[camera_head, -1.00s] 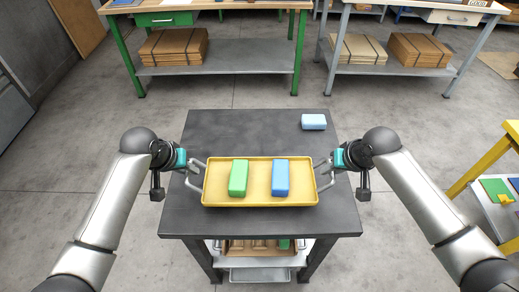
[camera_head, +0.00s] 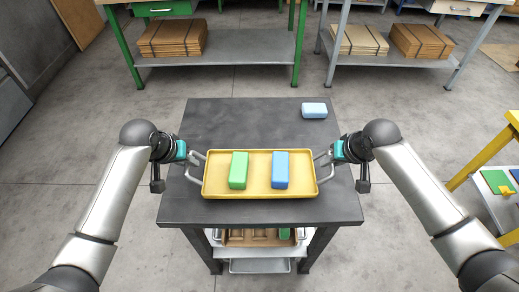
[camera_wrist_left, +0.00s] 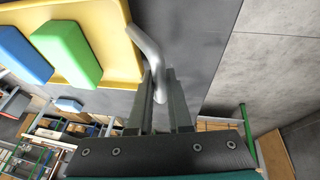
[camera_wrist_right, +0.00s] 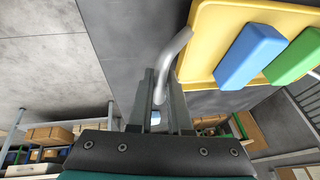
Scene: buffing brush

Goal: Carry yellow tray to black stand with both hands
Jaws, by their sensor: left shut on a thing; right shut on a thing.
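The yellow tray (camera_head: 260,188) is at the front of the black stand's (camera_head: 225,122) dark top in the head view; whether it touches the top I cannot tell. A green block (camera_head: 238,170) and a blue block (camera_head: 280,170) lie in it. My left gripper (camera_head: 192,155) is shut on the tray's left metal handle (camera_wrist_left: 148,45), seen between the fingers in the left wrist view. My right gripper (camera_head: 329,154) is shut on the right metal handle (camera_wrist_right: 172,52), seen likewise in the right wrist view. The tray looks level.
A light blue block (camera_head: 314,110) lies on the stand's back right. A lower shelf holds a brown box (camera_head: 258,237). Workbenches with cardboard stacks (camera_head: 173,38) stand behind. A yellow-framed rack (camera_head: 486,150) is at the right. The stand's back left is clear.

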